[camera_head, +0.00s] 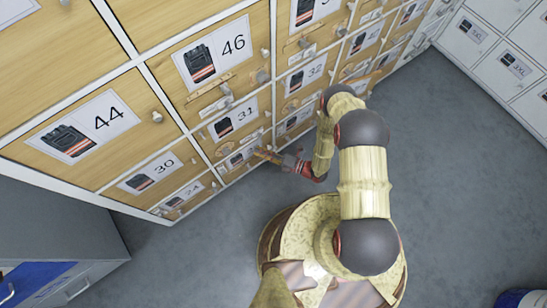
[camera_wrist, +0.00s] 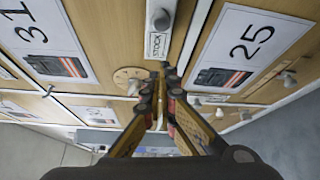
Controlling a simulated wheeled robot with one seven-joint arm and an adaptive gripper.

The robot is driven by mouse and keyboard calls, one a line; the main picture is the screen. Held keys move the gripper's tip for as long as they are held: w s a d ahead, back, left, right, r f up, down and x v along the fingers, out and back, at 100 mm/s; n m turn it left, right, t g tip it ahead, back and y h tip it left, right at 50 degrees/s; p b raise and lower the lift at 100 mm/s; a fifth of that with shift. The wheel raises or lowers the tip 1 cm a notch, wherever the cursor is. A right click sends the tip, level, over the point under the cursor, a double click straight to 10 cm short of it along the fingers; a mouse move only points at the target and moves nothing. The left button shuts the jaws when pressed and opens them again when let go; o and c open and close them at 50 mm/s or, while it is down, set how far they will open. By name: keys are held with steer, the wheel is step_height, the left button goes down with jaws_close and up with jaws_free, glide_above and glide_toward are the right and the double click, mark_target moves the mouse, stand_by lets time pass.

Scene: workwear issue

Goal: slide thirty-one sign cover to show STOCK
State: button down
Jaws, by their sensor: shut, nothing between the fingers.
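The thirty-one door, with its placard (camera_head: 232,120), is in the lower middle of the cabinet wall; its placard also shows at the left of the wrist view (camera_wrist: 42,42). A small white sign reading STOCK (camera_wrist: 156,45) lies between the 31 and 25 placards, below a grey knob (camera_wrist: 160,18) in that picture. My gripper (camera_wrist: 165,73) is shut and empty, its tips close to the lower end of the sign. I cannot tell whether they touch it. The sign's cover is not clearly distinguishable. In the head view my gripper (camera_head: 258,153) is near the lower doors.
The 25 placard (camera_wrist: 236,45) is right of the sign in the wrist view. A round wooden disc (camera_wrist: 127,75) lies left of my fingertips. Knobs stick out from neighbouring doors. Grey floor (camera_head: 190,255) is open in front; a grey cabinet (camera_head: 70,235) stands at lower left.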

steer(key=p+v, duration=0.2)
steer(key=v, duration=0.6)
steer(key=shift+s+a, duration=0.1)
stand_by(0.5)
